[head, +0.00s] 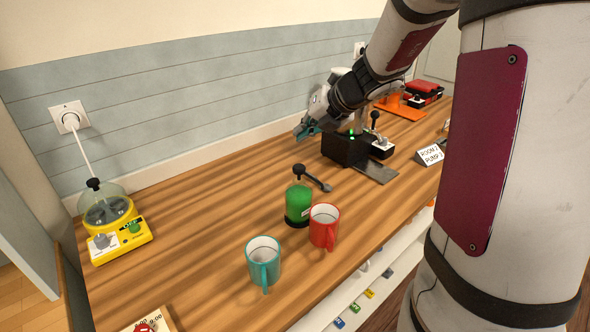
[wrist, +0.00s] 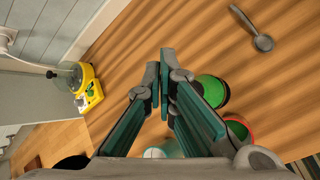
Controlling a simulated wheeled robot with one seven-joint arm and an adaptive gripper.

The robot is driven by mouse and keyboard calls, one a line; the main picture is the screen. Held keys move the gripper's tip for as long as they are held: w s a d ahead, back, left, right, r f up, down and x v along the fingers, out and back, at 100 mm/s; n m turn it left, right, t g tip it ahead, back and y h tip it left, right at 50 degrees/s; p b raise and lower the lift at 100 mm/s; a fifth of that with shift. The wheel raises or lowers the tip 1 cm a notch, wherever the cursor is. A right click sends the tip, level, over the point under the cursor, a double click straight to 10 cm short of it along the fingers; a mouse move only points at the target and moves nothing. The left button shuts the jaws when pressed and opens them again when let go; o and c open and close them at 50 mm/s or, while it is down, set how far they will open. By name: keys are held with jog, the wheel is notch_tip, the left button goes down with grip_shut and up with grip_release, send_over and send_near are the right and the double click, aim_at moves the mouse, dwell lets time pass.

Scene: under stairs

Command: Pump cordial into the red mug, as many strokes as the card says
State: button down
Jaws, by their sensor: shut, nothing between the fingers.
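A green bottle (head: 298,204) with a black pump knob (head: 298,170) stands mid-counter; the bottle also shows in the wrist view (wrist: 213,92), partly behind a finger. The red mug (head: 323,228) stands upright beside it, and its rim shows in the wrist view (wrist: 239,128). A teal mug (head: 263,262) stands nearer the front. The white card (head: 432,155) seems to read "ROOM 2, PUMP 3"; the digits are small. My gripper (head: 306,130) is shut and empty, raised above the counter's back side, apart from bottle and mugs. Its closed fingers show in the wrist view (wrist: 164,85).
A grey spoon (wrist: 260,36) lies near the bottle. A black machine (head: 345,150) with a green light stands right of my gripper. A yellow appliance (head: 120,232) stands at the left by a wall socket (head: 69,117). Bare wood lies between it and the bottle.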

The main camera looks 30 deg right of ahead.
aim_at(302, 165)
notch_tip(302, 165, down, 4)
jog(key=b, duration=0.3)
jog(key=shift+w+r, duration=0.1)
jog(key=shift+f+b, duration=0.7)
jog(key=shift+f, duration=0.25)
jog(key=shift+f, duration=0.1)
dwell(0.5)
jog(key=shift+f, duration=0.3)
jog(key=shift+f+b, duration=0.8)
jog(key=shift+f, duration=0.1)
dwell(1.1)
jog(key=shift+s, duration=0.2)
jog(key=shift+r+p, duration=1.3)
jog(key=shift+p, duration=0.05)
jog(key=shift+r, duration=0.15)
